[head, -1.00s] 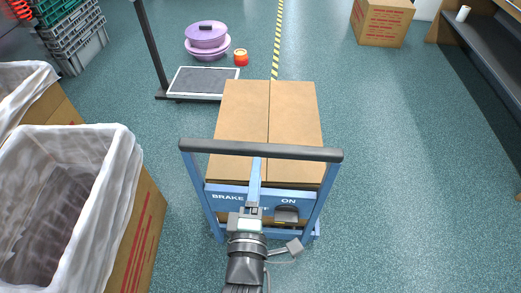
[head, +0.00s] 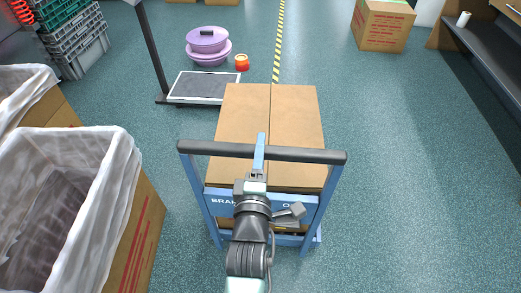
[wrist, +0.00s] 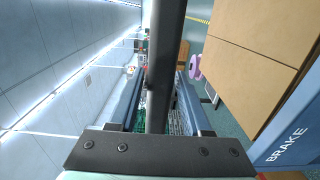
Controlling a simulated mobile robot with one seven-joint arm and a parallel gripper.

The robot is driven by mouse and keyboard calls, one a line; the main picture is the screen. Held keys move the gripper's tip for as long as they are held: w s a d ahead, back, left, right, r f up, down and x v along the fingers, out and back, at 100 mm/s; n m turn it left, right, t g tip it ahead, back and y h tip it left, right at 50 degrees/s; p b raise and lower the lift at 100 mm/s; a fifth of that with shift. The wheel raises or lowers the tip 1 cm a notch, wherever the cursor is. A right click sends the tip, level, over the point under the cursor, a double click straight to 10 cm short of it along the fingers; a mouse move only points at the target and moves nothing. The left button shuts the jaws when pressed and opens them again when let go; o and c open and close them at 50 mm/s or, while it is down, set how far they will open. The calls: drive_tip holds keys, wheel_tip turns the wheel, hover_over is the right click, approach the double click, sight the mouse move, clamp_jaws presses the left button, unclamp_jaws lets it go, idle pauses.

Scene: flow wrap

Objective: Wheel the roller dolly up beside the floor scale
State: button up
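The roller dolly has a blue frame (head: 325,207), a dark handle bar (head: 310,154) and two flat brown cartons (head: 295,115) on top. Its blue front panel reads BRAKE, mostly hidden behind my wrist. My gripper (head: 260,152) is at the middle of the handle bar, one blue finger over it. In the wrist view, the handle bar (wrist: 163,75) runs between my two fingers, with gaps beside it, so the gripper looks open around it. The floor scale (head: 203,87) has a grey platform and dark post, ahead and left of the dolly, close to its far left corner.
Two lined cartons, one in front (head: 150,215), stand left of the dolly. A carton (head: 381,25) and a dark bench (head: 490,65) are at right. Floor right of the dolly is clear.

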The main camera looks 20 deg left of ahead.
clamp_jaws()
idle(1.1)
